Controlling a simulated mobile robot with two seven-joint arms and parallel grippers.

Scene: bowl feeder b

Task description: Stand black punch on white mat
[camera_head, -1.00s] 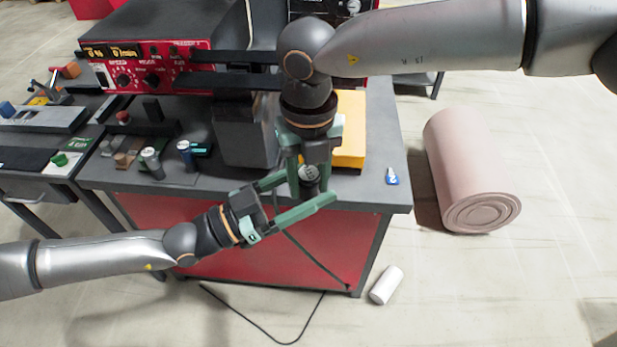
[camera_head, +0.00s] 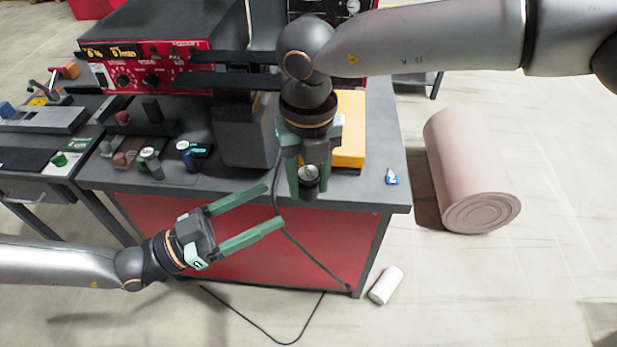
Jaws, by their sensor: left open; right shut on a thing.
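A dark cylinder with a pale round end, which looks like the black punch (camera_head: 309,174), is between the fingers of my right gripper (camera_head: 308,165). That gripper points down at the bench's front edge, shut on the punch. My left gripper (camera_head: 276,207) is open and empty, in front of the bench's red front, below and left of the punch and apart from it. I cannot clearly make out a white mat. A small pale patch (camera_head: 80,158) lies by a green knob on the left bench, but I cannot tell what it is.
Two short cylinders, one grey-topped (camera_head: 151,163) and one blue-topped (camera_head: 186,156), stand on the grey bench (camera_head: 230,182). A yellow block (camera_head: 350,131) is behind my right gripper. A small blue-and-white item (camera_head: 391,177) lies at the right. A black cable hangs down in front.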

